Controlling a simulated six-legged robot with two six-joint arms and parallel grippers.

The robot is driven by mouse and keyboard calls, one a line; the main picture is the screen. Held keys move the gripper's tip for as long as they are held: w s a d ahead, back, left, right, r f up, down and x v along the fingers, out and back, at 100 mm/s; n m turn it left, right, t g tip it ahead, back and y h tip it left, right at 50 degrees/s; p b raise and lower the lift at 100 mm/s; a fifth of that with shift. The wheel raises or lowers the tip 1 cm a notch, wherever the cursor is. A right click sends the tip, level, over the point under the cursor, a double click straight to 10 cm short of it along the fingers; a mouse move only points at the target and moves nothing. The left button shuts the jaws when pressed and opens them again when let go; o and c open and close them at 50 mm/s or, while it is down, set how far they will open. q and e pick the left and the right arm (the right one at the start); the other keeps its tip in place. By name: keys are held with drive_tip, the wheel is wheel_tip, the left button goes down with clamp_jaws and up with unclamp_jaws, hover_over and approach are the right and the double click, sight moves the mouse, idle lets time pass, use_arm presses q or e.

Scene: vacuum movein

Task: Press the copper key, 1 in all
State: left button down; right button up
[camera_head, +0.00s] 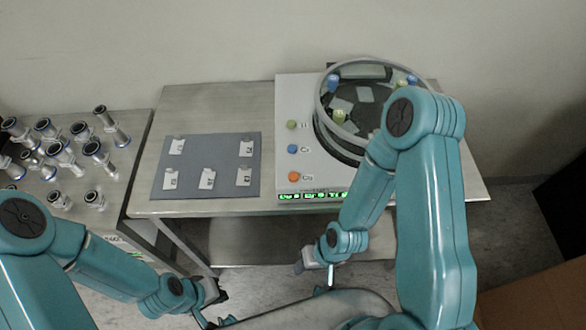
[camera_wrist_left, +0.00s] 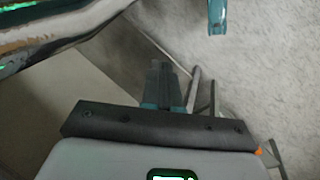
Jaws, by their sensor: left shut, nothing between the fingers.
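The orange, copper-coloured key (camera_head: 294,177) is a small round button on the pale panel of the machine, below a blue key (camera_head: 292,149) and a green key (camera_head: 291,125). Small labels stand beside them, too small to read surely. My left gripper (camera_head: 217,304) is low in front of the table, well apart from the keys, shut and empty. Its dark fingers also show in the left wrist view (camera_wrist_left: 166,88). My right gripper (camera_head: 303,264) hangs in front of the table below the machine; its jaws are too small to tell.
The machine has a round clear-rimmed chamber (camera_head: 322,112) holding coloured pieces, partly behind my right arm, and a lit green display (camera_head: 312,196). A grey mat (camera_head: 207,160) with several white tags lies left. Metal fittings (camera_head: 60,153) crowd a side table. Bare tabletop surrounds the mat.

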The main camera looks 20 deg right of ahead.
use_arm(q)
wheel_tip(320, 180, up, 7)
drive_tip(key=p, duration=0.6)
wheel_tip(320, 180, up, 30)
drive_tip(key=n+t+h+p, duration=0.3)
drive_tip(key=n+h+p, duration=0.2)
drive_tip(key=n, duration=0.6)
hover_over(290, 178)
drive_tip(key=shift+s+d+f, duration=0.1)
drive_tip(key=shift+f, duration=0.05)
drive_tip(key=shift+f, duration=0.15)
wheel_tip(290, 178, down, 8)
drive_tip(key=b, duration=0.7)
drive_tip(key=shift+b, duration=0.35)
drive_tip(key=shift+f+b, duration=0.25)
drive_tip(key=shift+b, duration=0.1)
